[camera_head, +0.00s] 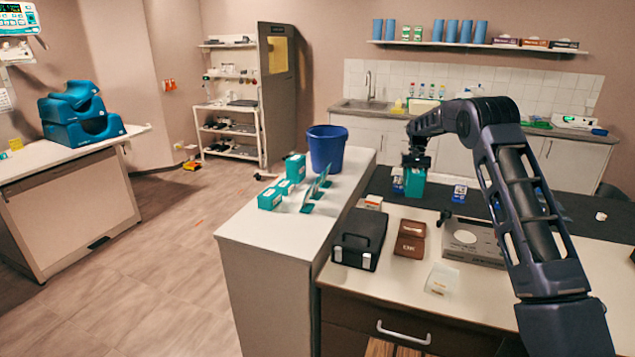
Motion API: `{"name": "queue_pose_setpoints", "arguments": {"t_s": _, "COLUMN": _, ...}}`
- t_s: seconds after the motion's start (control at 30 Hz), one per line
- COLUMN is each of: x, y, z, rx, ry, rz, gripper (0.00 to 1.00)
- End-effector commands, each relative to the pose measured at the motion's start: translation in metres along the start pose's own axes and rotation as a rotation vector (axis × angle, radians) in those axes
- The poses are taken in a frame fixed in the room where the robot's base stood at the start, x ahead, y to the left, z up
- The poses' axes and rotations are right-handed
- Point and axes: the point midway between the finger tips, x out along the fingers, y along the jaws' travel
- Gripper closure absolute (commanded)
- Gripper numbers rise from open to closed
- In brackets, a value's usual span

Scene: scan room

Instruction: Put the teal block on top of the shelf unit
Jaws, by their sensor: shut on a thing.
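The teal block (415,184) is in my gripper (415,166), which points down over the dark back part of the desk. The gripper is shut on the block's upper part. The gap between the block and the desk is hard to judge. A white-topped unit (265,235) stands left of the desk and rises above it. Its top bears a blue bin, several teal boxes and upright teal pieces. A tall open shelf unit (229,105) stands farther back against the wall. I cannot tell from the picture which one the task calls the shelf unit.
The blue bin (327,148) and teal boxes (270,198) take up the white top's back and left parts; its front is bare.

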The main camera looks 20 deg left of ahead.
Motion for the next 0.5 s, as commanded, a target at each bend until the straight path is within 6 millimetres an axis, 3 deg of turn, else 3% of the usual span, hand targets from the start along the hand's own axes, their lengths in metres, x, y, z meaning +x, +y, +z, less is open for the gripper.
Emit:
{"name": "queue_pose_setpoints", "arguments": {"t_s": 0.1, "x": -0.008, "y": -0.051, "z": -0.003, "rx": 0.004, "ry": 0.002, "rz": -0.003, "gripper": 0.84}}
{"name": "queue_pose_setpoints", "arguments": {"t_s": 0.5, "x": -0.028, "y": -0.213, "z": 0.01, "rx": 0.038, "ry": 0.002, "rz": -0.014, "gripper": 0.84}}
